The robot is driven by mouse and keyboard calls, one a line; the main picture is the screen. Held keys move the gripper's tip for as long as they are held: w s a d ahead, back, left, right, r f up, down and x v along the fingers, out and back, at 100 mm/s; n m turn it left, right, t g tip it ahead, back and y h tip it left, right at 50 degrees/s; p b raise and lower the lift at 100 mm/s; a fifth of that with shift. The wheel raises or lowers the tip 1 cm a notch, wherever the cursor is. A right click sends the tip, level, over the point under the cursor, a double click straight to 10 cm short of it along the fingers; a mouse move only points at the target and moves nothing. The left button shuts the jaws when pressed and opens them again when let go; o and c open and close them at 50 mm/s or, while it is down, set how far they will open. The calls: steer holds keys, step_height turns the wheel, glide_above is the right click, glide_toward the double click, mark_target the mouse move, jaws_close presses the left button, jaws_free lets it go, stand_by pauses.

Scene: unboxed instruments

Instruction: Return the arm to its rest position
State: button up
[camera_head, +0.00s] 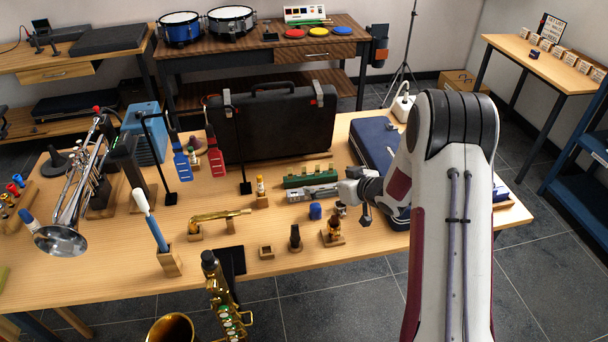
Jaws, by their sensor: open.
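My arm (450,220) rises large at the right and reaches over the wooden table (110,275). My gripper (352,197) is above the table's right part, left of the dark blue case (374,140). Its fingers are small and partly hidden by the wrist. It is open, and I see nothing held in it. A grey metallic piece (312,192) lies just left of it; I cannot tell whether they touch. The arm hides part of the blue case.
Close below the gripper stand a blue cap (315,211) and a brass mouthpiece on a wooden block (333,232). A trumpet (72,200), a black case (275,122) and a saxophone (222,295) stand around. The table's front right is fairly clear.

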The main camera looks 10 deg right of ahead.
steer(key=shift+x, duration=2.5)
steer(key=v, duration=1)
steer(key=shift+r, duration=0.15)
